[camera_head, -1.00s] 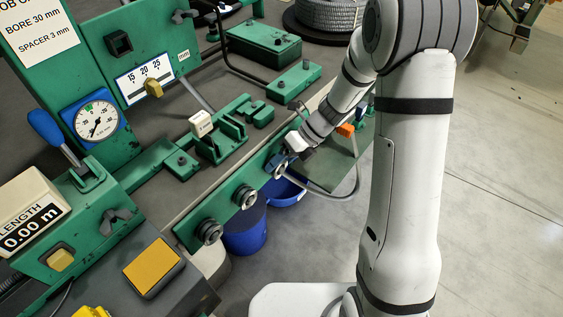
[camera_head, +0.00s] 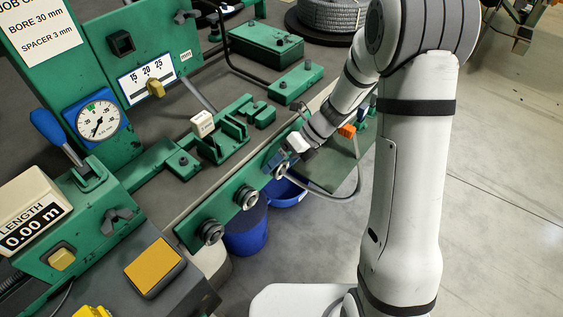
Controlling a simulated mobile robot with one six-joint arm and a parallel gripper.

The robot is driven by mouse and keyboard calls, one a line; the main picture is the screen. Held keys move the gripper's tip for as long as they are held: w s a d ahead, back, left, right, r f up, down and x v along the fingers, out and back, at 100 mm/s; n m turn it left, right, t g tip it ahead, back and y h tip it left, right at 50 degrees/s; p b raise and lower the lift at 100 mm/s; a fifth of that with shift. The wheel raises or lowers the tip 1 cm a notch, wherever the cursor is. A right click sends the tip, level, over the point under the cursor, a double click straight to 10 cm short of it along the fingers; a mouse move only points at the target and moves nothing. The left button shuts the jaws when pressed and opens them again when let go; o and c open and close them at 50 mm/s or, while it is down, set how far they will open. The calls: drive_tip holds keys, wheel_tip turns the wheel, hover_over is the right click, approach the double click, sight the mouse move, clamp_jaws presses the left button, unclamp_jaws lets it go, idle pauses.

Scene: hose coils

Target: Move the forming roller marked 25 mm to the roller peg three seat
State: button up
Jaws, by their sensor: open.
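A green rail (camera_head: 228,216) runs along the bench front with grey ringed rollers on its pegs. One roller (camera_head: 211,231) is at the near end, one roller (camera_head: 246,197) is in the middle, and a third roller (camera_head: 280,169) is at the far end. Their markings are too small to read, so I cannot tell which is the 25 mm one. My gripper (camera_head: 286,160) is open at the far roller, reaching down from the upper right. It partly hides that roller, and I cannot tell whether the fingers touch it.
Blue bins (camera_head: 246,238) stand on the floor below the rail. A green fixture with a white block (camera_head: 202,124) sits on the bench behind it. An orange piece (camera_head: 347,131) and a looping grey hose are near my wrist. Open floor lies at the right.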

drive_tip(key=shift+o, duration=0.7)
drive_tip(key=shift+r, duration=0.1)
drive_tip(key=shift+p+v, duration=2)
drive_tip(key=shift+v, duration=0.2)
drive_tip(key=b+v, duration=0.1)
drive_tip(key=v, duration=0.6)
drive_tip(key=shift+d+r, duration=0.25)
drive_tip(key=shift+r, duration=0.05)
drive_tip(key=shift+w, duration=0.1)
